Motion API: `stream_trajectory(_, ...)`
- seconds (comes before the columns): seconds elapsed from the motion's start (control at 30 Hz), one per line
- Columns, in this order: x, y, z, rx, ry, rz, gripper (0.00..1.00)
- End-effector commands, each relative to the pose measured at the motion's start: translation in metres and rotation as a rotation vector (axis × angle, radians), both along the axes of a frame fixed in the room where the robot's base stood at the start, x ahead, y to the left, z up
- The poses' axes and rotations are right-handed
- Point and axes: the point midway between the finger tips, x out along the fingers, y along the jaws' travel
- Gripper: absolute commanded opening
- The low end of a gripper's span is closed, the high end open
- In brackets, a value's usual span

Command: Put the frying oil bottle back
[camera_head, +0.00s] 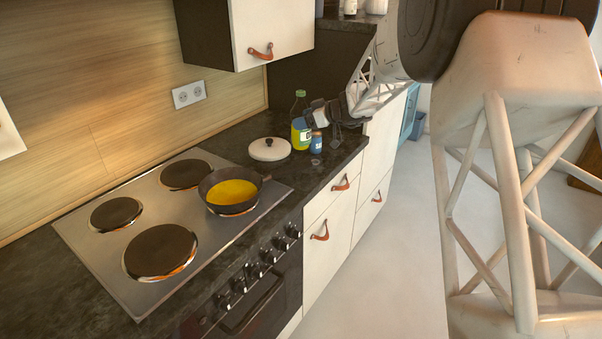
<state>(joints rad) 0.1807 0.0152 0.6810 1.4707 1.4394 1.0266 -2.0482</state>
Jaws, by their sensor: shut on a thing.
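The frying oil bottle (300,128), with a green cap, a pale blue label and yellow contents, is upright on or just above the dark counter, near the inner corner. I cannot tell whether its base touches the counter. My gripper (309,119) reaches in from the right and is shut on the bottle's side at mid-height. The fingertips are small and partly hidden against the bottle.
A small blue bottle (316,143) stands right below my gripper. A pan (233,190) with yellow contents sits on the hob (135,285). A wall cabinet (268,30) hangs above.

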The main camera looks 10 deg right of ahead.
Motion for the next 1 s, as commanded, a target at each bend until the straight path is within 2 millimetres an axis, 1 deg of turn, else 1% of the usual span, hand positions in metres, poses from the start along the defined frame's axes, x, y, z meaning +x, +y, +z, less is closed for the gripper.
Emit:
stream_trajectory(0.3,0.000,0.000,0.001,0.000,-0.001,0.000,0.31)
stream_trajectory(0.43,0.000,0.000,-0.004,0.000,0.000,0.000,0.31)
stream_trajectory(0.57,0.000,0.000,-0.016,0.001,0.002,0.000,0.31)
stream_trajectory(0.8,0.000,0.000,-0.047,0.000,0.000,0.000,0.31)
stream_trajectory(0.9,0.000,0.000,-0.057,0.001,0.000,0.000,0.31)
stream_trajectory(1.0,0.001,0.000,-0.061,0.001,-0.001,0.000,0.31)
